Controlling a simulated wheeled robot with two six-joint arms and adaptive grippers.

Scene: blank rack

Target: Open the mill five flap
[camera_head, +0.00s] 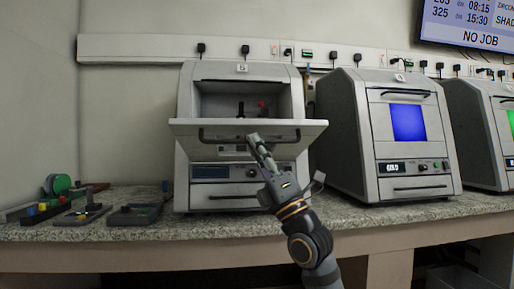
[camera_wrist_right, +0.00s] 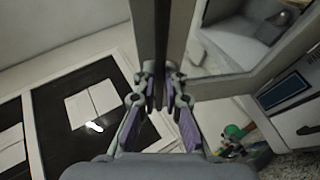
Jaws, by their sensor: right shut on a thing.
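Mill five (camera_head: 188,100), a grey machine with a "5" label (camera_head: 242,68), stands on the stone counter. Its flap (camera_head: 190,128) is swung down and juts out toward me, so the chamber (camera_head: 225,98) above shows open. A dark bar handle (camera_head: 222,141) runs along the flap's face. My right gripper (camera_head: 254,139) is at this handle, right of its middle, shut on it. In the right wrist view the fingers (camera_wrist_right: 160,85) close around a dark bar (camera_wrist_right: 160,40). My left gripper is not in view.
Dark and red parts (camera_head: 262,108) are inside the chamber. A second mill with a blue window (camera_head: 408,122) stands close on the right, another beyond it. Small tools and coloured blocks (camera_head: 80,213) lie on the counter (camera_head: 200,228) at left.

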